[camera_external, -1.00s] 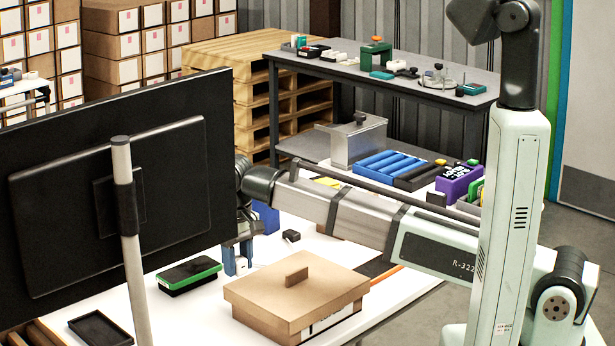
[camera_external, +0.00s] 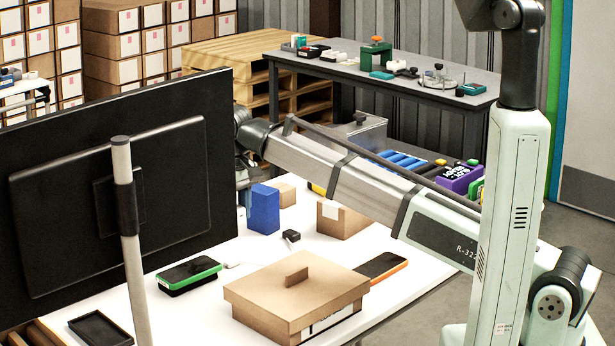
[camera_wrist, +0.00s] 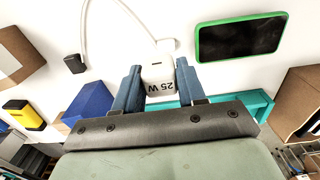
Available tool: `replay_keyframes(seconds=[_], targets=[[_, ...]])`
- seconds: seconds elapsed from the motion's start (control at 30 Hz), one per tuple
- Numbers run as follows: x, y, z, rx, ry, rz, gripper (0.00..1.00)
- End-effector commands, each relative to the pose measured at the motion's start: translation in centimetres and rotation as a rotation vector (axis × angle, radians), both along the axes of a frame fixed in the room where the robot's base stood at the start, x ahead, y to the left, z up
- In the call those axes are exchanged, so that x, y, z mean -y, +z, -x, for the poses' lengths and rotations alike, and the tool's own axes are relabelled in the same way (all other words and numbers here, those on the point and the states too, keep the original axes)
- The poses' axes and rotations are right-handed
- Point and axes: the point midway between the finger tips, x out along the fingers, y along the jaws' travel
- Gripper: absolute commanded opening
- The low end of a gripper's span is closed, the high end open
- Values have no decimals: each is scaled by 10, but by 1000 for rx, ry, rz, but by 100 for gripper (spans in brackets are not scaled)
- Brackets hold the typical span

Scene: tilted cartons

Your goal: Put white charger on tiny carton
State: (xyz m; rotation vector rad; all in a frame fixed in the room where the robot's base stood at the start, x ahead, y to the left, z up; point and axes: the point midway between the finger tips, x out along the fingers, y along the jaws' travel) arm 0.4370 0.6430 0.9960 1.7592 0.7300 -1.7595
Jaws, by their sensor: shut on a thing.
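The white charger (camera_wrist: 158,72), marked "25 W", sits between the two blue fingers of my gripper (camera_wrist: 157,88) in the wrist view, and my gripper is shut on it. In the external view the charger (camera_external: 241,214) is held above the table, and the monitor hides part of my gripper (camera_external: 243,200). A tiny carton (camera_external: 285,193) stands on the table behind and right of the blue box. In the wrist view only a bit of brown, probably this carton (camera_wrist: 62,125), shows beside the blue box.
The blue box (camera_external: 263,210) stands close right of my gripper. A larger carton (camera_external: 343,218), a black adapter (camera_external: 291,236), a green-edged phone (camera_external: 189,271), an orange-edged phone (camera_external: 382,266) and a lidded carton (camera_external: 296,295) share the white table. The monitor (camera_external: 120,190) blocks the left side.

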Motion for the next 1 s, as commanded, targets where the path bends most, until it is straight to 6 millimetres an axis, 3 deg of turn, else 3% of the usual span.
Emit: replay_keyframes(seconds=[0.03,0.27,0.6,0.8,1.0], targets=[[-4,4,-27,0,-6,0,9],[8,16,-125,0,-6,0,9],[47,31,-266,-1,-5,-1,9],[73,37,-324,-1,-3,-1,9],[88,40,-351,-1,-1,-1,9]])
